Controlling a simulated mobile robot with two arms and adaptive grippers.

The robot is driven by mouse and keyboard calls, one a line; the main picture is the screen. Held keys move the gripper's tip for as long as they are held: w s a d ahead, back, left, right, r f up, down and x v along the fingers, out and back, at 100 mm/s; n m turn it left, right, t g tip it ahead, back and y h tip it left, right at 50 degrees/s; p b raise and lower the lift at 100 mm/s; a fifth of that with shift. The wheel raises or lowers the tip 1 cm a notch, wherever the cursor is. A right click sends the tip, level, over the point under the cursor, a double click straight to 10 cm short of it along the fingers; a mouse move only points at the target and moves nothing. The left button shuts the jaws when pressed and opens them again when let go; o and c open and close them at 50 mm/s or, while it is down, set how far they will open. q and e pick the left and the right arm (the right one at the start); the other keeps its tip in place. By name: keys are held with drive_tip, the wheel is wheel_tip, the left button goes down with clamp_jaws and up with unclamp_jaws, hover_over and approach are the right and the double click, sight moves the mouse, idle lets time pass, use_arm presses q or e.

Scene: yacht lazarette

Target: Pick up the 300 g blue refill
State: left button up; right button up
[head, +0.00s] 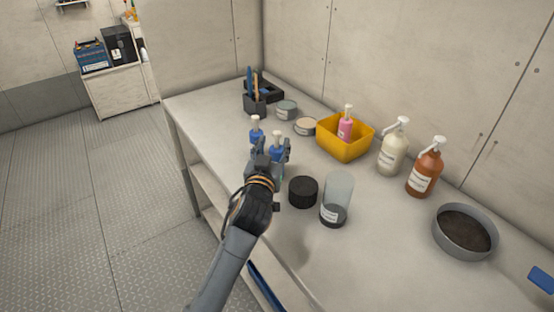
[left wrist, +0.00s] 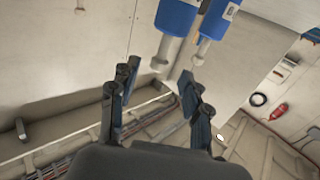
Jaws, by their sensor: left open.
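In the left wrist view both bottles, one on the left (left wrist: 177,16) and one on the right (left wrist: 218,20), appear upside down beyond the open fingers (left wrist: 155,78). No contact is visible there. My right gripper is out of view.
On the bench (head: 385,235) are a black round lid (head: 303,192), a clear cup (head: 337,190), a yellow bin (head: 340,148) with a pink bottle (head: 345,130), cream (head: 392,155) and brown (head: 424,173) pump bottles and a grey bowl (head: 463,252).

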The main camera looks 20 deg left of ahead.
sight(276, 137)
use_arm(q)
drive_tip(key=shift+w+r, duration=0.15)
drive_tip(key=shift+w, duration=0.25)
drive_tip(key=w, duration=0.3)
drive_tip(key=w+p, duration=0.1)
drive_tip(key=shift+w+a+f, duration=0.15)
drive_tip(key=shift+a+f, duration=0.05)
drive_tip(key=shift+a, duration=0.05)
clamp_jaws()
drive_tip(key=shift+r, duration=0.1)
